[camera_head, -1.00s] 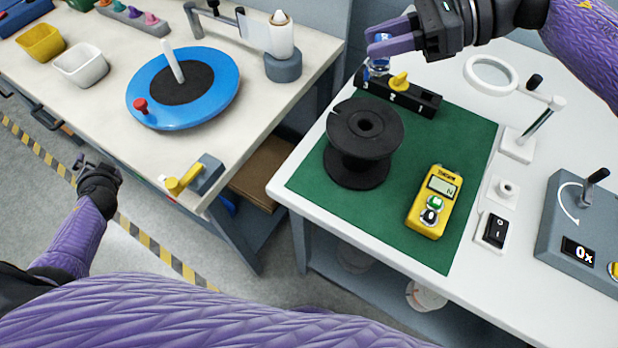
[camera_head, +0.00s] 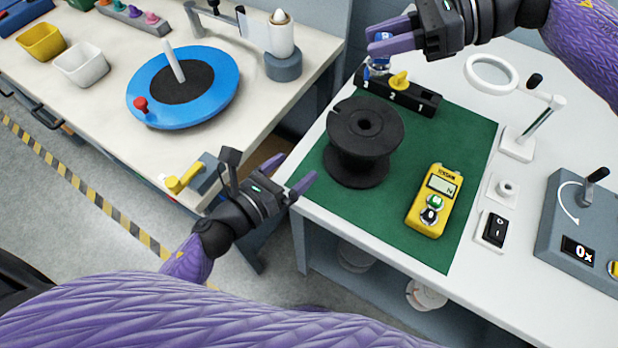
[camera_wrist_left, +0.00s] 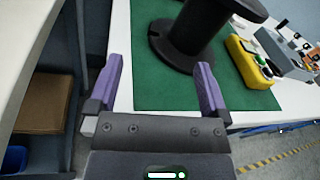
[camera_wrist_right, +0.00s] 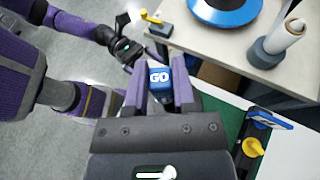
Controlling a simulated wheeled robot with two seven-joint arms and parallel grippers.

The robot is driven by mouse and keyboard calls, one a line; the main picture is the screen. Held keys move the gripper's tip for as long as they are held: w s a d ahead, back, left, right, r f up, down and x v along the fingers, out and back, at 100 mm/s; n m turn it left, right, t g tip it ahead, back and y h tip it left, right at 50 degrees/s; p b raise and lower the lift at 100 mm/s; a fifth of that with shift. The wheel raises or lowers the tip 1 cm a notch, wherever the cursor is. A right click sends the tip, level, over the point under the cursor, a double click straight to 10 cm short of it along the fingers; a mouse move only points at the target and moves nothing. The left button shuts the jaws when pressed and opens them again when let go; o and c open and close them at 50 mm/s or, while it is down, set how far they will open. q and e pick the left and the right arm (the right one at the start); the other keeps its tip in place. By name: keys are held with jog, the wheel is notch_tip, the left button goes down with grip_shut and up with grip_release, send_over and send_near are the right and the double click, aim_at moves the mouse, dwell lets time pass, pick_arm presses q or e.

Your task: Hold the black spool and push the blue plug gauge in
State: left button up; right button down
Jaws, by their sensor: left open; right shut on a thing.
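The black spool (camera_head: 365,145) stands upright on the green mat (camera_head: 425,150) on the right-hand table. In the left wrist view the spool (camera_wrist_left: 190,35) is ahead of the fingers. My left gripper (camera_head: 293,172) is open and empty at the table's near left edge, left of the spool and apart from it. My right gripper (camera_head: 378,40) is shut on the blue plug gauge (camera_head: 377,65), above the left end of the black rack. The gauge's blue end marked "GO" (camera_wrist_right: 159,77) shows between the fingers in the right wrist view. The spool is outside that view.
The black numbered rack (camera_head: 410,97) holds a yellow plug gauge (camera_head: 399,81). A yellow tension meter (camera_head: 433,200) lies right of the spool. A magnifier stand (camera_head: 518,143) and a grey crank box (camera_head: 580,230) are further right. A gap separates the two tables.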

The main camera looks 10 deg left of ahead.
aim_at(359, 142)
pick_arm(q)
jog(key=d+m, duration=0.1)
jog(key=s+d+r+m+h, duration=0.1)
jog(key=d, duration=0.1)
jog(key=s+d+r+m, duration=0.1)
jog(key=shift+d+m+h, duration=0.15)
jog(key=shift+m+h, duration=0.15)
jog(key=shift+m, duration=0.1)
jog(key=x, duration=1.1)
jog(key=shift+w+d+r, duration=0.1)
jog(key=shift+w, duration=0.15)
jog(key=c, duration=1.1)
